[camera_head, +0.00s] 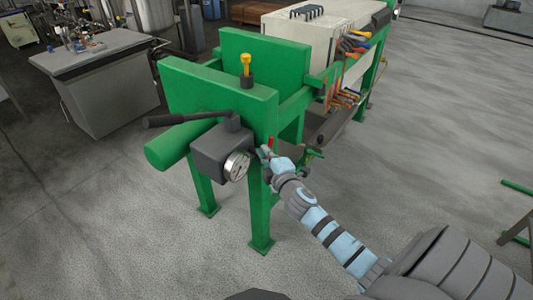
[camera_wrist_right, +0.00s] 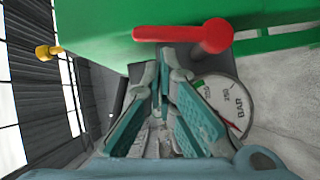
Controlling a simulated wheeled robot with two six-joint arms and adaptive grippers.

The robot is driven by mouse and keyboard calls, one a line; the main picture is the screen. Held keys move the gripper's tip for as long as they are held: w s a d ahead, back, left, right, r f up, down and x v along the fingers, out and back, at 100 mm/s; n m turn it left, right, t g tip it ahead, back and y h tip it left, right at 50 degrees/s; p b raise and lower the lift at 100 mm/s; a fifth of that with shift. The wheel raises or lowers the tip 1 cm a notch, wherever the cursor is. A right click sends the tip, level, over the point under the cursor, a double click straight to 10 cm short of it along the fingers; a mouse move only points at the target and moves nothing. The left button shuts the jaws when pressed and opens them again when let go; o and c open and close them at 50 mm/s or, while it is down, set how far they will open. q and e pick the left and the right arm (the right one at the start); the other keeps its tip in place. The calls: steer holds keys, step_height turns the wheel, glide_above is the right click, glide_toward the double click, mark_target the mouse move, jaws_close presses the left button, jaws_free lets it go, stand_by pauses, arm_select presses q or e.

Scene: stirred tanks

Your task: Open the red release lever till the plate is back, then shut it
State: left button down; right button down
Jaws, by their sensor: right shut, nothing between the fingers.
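The red release lever (camera_head: 271,142) shows as a small red piece at the right edge of the grey pump block (camera_head: 208,150), on the green press frame. In the right wrist view the lever (camera_wrist_right: 185,34) is large, with a round red end to the right, just beyond the fingertips. My right gripper (camera_head: 264,153) is shut and empty, close by the lever; its fingers also show in the wrist view (camera_wrist_right: 165,78). Whether they touch the lever I cannot tell. A green upright plate (camera_head: 249,52) stands behind the front end plate (camera_head: 215,92). My left gripper is not in view.
A dial gauge (camera_head: 236,166) sits on the pump block beside my gripper, and shows in the wrist view (camera_wrist_right: 224,108). A black pump handle (camera_head: 180,119) reaches left. A yellow-topped fitting (camera_head: 246,65) stands on top. Colored hand tools (camera_head: 352,45) hang at the press side.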

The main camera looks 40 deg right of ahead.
steer(key=shift+w+d, duration=0.1)
steer(key=shift+d, duration=0.15)
